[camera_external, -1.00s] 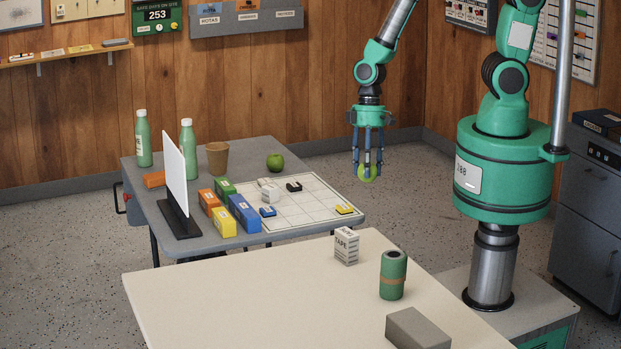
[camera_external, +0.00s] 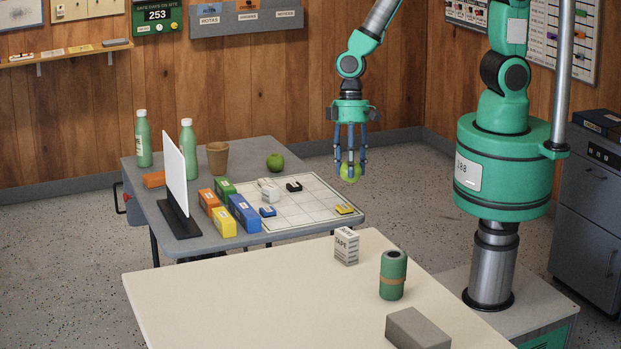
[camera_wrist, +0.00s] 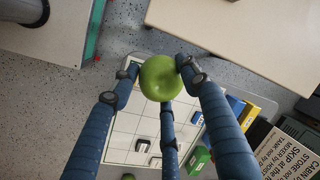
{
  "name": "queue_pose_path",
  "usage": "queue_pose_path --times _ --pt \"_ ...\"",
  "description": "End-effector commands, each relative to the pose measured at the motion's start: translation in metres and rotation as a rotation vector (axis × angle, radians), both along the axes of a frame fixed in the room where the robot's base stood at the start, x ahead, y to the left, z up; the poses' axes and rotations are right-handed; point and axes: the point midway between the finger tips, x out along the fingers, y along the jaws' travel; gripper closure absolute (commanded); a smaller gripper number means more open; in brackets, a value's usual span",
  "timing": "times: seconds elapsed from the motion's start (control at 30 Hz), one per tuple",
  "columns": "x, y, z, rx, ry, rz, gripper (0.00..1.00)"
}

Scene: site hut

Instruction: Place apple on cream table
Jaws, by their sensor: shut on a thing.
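My gripper (camera_external: 350,168) is shut on a green apple (camera_external: 349,174), held in the air beside the right end of the grey table. The apple also shows between my blue fingers in the wrist view (camera_wrist: 160,78). The cream table (camera_external: 230,292) is in front in the external view, and its edge shows at the upper right of the wrist view (camera_wrist: 250,35). A second green apple (camera_external: 275,161) sits on the grey table (camera_external: 270,147) near its back edge.
The cream table carries a tape box (camera_external: 346,246), a green cylinder (camera_external: 393,275) and a grey block (camera_external: 418,328); its left part is clear. On the grey table stand a white panel (camera_external: 174,165), two green bottles (camera_external: 143,140), a brown cup (camera_external: 217,158) and several coloured boxes (camera_external: 243,213).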

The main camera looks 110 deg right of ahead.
Motion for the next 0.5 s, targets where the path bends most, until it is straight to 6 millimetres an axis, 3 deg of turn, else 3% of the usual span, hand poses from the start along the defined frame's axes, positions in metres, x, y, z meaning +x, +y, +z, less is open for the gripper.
queue_pose_path --times 0.2,0.5 --pt "0.038 0.054 0.002 0.004 0.002 0.031 0.85" --pt "0.079 0.138 0.0 0.01 0.005 0.065 0.85"
